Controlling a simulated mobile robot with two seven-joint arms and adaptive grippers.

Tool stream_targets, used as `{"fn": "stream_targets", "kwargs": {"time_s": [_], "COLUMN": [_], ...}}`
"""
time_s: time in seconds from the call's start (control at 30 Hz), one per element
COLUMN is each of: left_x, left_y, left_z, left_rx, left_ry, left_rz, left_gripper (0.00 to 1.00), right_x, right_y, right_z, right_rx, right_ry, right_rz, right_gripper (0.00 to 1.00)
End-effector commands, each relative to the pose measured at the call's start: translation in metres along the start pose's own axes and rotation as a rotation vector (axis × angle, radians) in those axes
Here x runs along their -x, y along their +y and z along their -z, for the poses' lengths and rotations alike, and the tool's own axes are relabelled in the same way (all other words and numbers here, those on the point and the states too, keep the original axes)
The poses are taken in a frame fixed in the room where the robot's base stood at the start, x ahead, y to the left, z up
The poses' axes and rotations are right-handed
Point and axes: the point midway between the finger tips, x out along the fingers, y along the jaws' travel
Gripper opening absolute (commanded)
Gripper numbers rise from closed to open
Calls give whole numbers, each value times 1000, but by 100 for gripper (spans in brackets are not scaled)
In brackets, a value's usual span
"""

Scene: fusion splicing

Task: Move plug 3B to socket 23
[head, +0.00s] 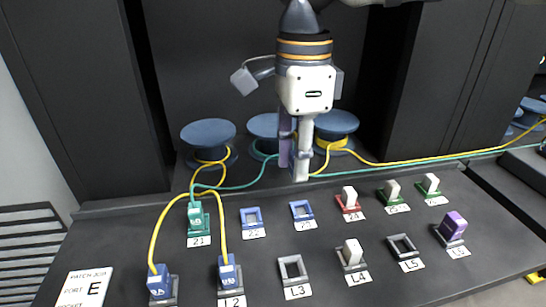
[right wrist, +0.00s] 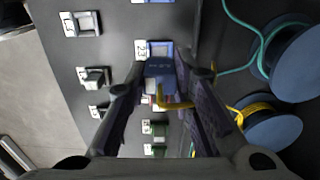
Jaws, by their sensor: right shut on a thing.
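My right gripper (head: 297,172) is above and behind the blue-framed socket 23 (head: 301,203) in the head view. In the right wrist view my right gripper (right wrist: 162,95) is shut on a blue plug (right wrist: 160,68) with a yellow cable. Its printed label is too small to read; it appears to be plug 3B. The plug overlaps the blue socket marked 23 (right wrist: 153,46) in the wrist view; I cannot tell whether they touch. In the head view the gripper mostly hides the plug, and socket 23 looks empty. My left gripper is not in view.
Empty blue socket 22 (head: 251,217) is to the left, a red socket with a white plug (head: 350,197) to the right. Blue plugs with a yellow cable stand in L1 (head: 159,281) and L2 (head: 229,272). Cable spools (head: 208,133) stand behind; empty L3 (head: 292,268) is in front.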

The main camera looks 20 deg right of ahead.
Motion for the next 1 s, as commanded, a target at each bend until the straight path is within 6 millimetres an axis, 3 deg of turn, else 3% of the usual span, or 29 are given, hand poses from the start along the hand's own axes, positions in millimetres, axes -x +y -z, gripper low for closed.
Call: {"fn": "stream_targets", "kwargs": {"time_s": [0.1,0.4,0.6,1.0], "left_x": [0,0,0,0], "left_y": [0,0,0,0], "left_z": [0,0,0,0], "left_rx": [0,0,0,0], "left_ry": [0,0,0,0], "left_rz": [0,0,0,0], "left_gripper": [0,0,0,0], "right_x": [-1,-42,-59,-64], "right_y": [0,1,1,0], "right_z": [14,13,12,12], "right_rx": [-1,2,1,1], "right_ry": [-1,2,1,1], "right_rz": [-1,-3,-2,-1], "right_gripper": [0,0,0,0]}}
